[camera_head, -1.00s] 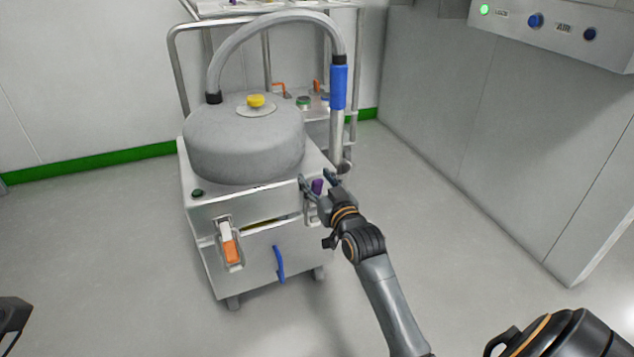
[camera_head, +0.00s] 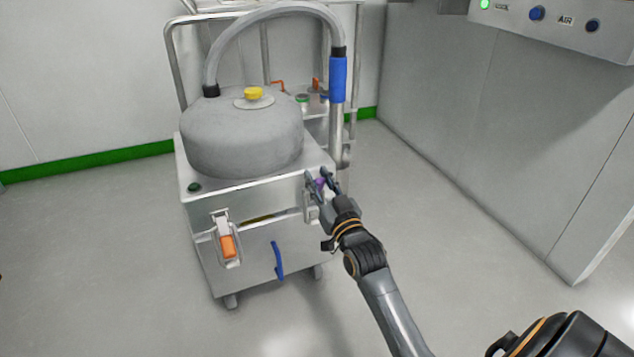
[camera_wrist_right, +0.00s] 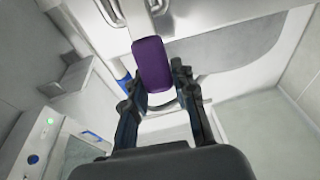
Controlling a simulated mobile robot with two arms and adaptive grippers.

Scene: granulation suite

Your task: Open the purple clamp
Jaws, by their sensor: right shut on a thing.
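The purple clamp (camera_head: 321,183) is on the right part of the front of the steel cart. Its purple handle (camera_wrist_right: 151,63) shows large in the right wrist view, between the two fingers. My right gripper (camera_head: 318,178) is shut on the purple handle; it also shows in the right wrist view (camera_wrist_right: 158,88). In the head view the fingers and hand hide much of the clamp. The orange clamp (camera_head: 228,245) is on the left of the cart front, with its orange handle pointing down. My left gripper is not in view.
The steel cart (camera_head: 201,239) carries a grey domed vessel (camera_head: 240,140) with a yellow knob and an arched hose with a blue sleeve (camera_head: 338,80). A blue handle (camera_head: 278,261) is on the front. A metal cabinet (camera_head: 520,130) stands right. The floor between is clear.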

